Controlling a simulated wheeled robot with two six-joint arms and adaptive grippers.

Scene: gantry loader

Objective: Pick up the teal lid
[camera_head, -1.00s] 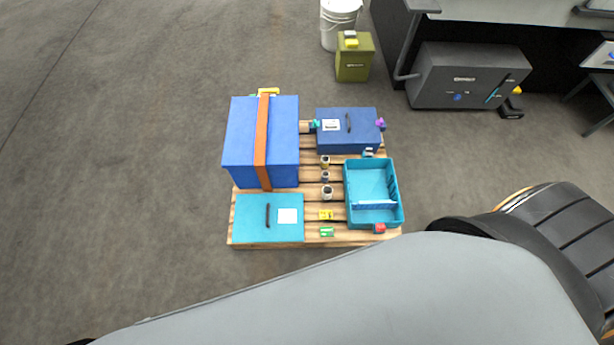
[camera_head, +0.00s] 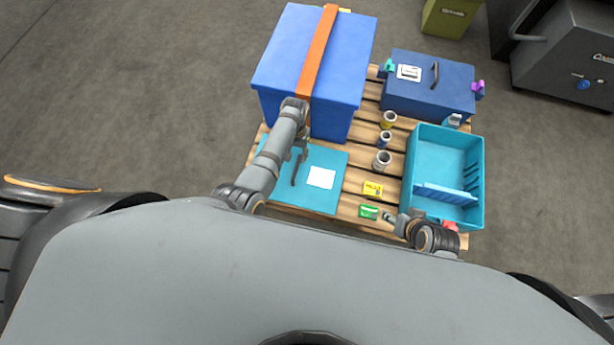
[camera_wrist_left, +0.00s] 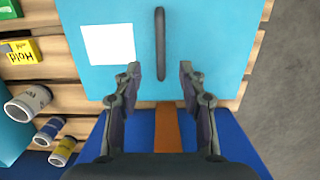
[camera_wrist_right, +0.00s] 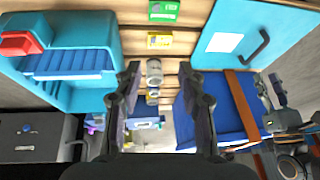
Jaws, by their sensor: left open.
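The teal lid (camera_head: 308,198) lies flat at the pallet's near left, with a dark bar handle (camera_head: 296,170) and a white label (camera_head: 321,177). My left gripper (camera_head: 301,153) is above the lid's far part, near the handle. In the left wrist view the lid (camera_wrist_left: 205,30) fills the upper middle. There my open left fingertips (camera_wrist_left: 160,70) appear on either side of the handle's end (camera_wrist_left: 160,45), with nothing gripped; their height above it is unclear. My right gripper (camera_head: 389,217), also in its wrist view (camera_wrist_right: 160,69), is open and empty beside the teal crate.
A tall blue box (camera_head: 345,75) with an orange strap stands just behind the lid. A teal open crate (camera_head: 478,180) and a dark blue case (camera_head: 430,100) stand at right. Between are small cylinders (camera_head: 382,160), a yellow block (camera_head: 373,188) and a green block (camera_head: 369,212).

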